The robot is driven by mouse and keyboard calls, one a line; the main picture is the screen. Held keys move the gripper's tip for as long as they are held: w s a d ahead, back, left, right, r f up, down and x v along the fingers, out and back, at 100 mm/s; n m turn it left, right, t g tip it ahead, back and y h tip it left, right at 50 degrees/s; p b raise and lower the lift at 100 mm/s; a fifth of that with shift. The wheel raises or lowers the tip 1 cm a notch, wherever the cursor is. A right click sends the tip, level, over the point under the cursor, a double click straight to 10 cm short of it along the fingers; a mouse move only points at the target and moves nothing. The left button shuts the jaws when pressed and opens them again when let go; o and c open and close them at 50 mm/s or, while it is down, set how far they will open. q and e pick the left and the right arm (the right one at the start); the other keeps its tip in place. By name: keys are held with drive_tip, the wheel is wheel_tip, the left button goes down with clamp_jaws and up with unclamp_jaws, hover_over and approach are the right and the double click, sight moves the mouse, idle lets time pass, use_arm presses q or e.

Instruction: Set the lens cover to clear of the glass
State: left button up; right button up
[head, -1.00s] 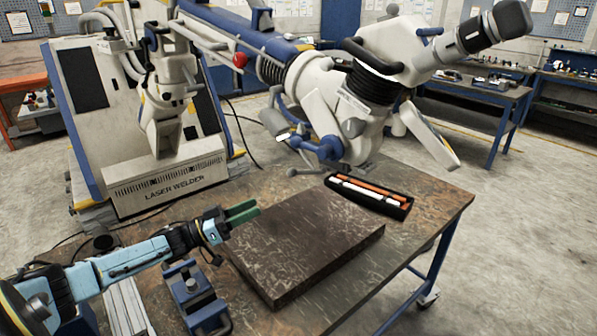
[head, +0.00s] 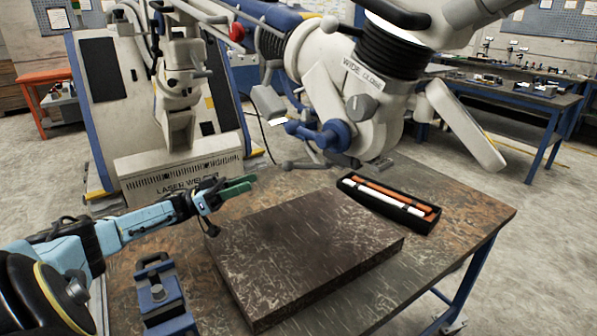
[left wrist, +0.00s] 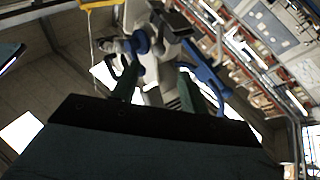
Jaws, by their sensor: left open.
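The white microscope head (head: 385,120) hangs over the back of the table on its jointed arm. A long pale flap (head: 467,127) hangs tilted from its right side, and a grey knob (head: 361,107) sits under the label "WIDE CLOSE". I cannot tell for sure which part is the lens cover; the glass underneath is hidden. My left gripper (head: 240,184), with green fingers, is open and empty, below and left of the head, touching nothing. In the left wrist view the open fingers (left wrist: 158,75) point toward the microscope. My right gripper is not in view.
A dark slab (head: 305,245) lies on the worn table (head: 470,215). A black tray (head: 420,220) with orange and white sticks sits behind it. A blue clamp (head: 160,295) stands at the front left. A laser welder (head: 180,165) stands behind my left arm.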

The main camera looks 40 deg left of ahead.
sight(294, 166)
use_arm(q)
drive_tip(key=p+x, duration=0.2)
drive_tip(key=x, duration=0.9)
drive_tip(key=shift+w+d+r, duration=0.2)
drive_tip(key=shift+d+r, duration=0.05)
drive_tip(key=shift+d, duration=0.05)
drive_tip(key=shift+w+d+r, duration=0.15)
drive_tip(key=shift+w+d, duration=0.2)
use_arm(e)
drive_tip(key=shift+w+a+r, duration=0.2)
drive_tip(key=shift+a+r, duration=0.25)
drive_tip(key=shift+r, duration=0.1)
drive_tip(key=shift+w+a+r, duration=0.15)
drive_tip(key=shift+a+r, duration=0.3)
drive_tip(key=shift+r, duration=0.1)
use_arm(q)
clamp_jaws()
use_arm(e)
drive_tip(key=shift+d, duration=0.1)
